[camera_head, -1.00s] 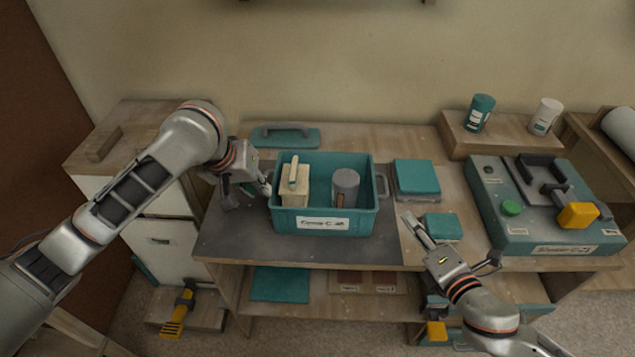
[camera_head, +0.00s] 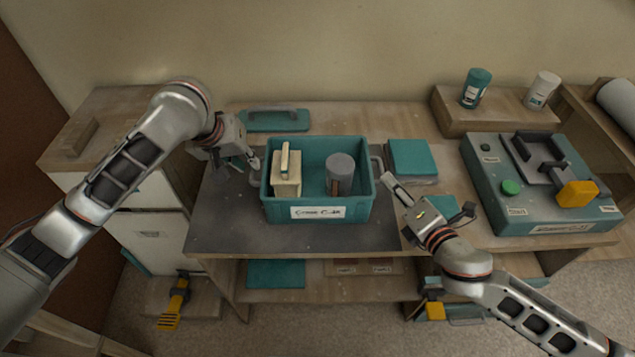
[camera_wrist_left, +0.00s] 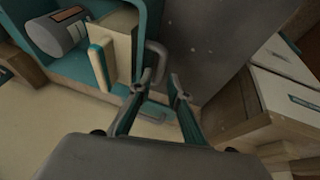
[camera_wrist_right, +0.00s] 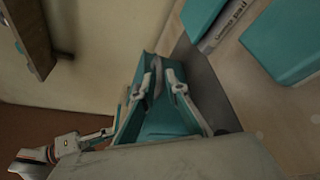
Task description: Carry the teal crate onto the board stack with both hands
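The teal crate (camera_head: 345,210) stands upright on the dark mat on the bench, holding a cream block with a handle (camera_head: 287,180) and a grey can (camera_head: 340,170). My left gripper (camera_head: 247,160) is open and empty beside its left handle (camera_head: 256,178). In the left wrist view the crate handle (camera_wrist_left: 157,58) lies close to the fingertips (camera_wrist_left: 163,80). My right gripper (camera_head: 391,184) is just outside the right handle (camera_head: 378,164). In the right wrist view a small gap shows between its fingertips (camera_wrist_right: 163,72). A teal-topped flat stack (camera_head: 412,157) lies right of the crate; I cannot tell whether it is the board stack.
A teal machine with a yellow lever (camera_head: 577,194) stands at the right. A teal can (camera_head: 475,88) and a white can (camera_head: 542,90) stand on a raised box. A teal float (camera_head: 275,121) lies behind the crate. The dark mat (camera_head: 225,225) is clear in front.

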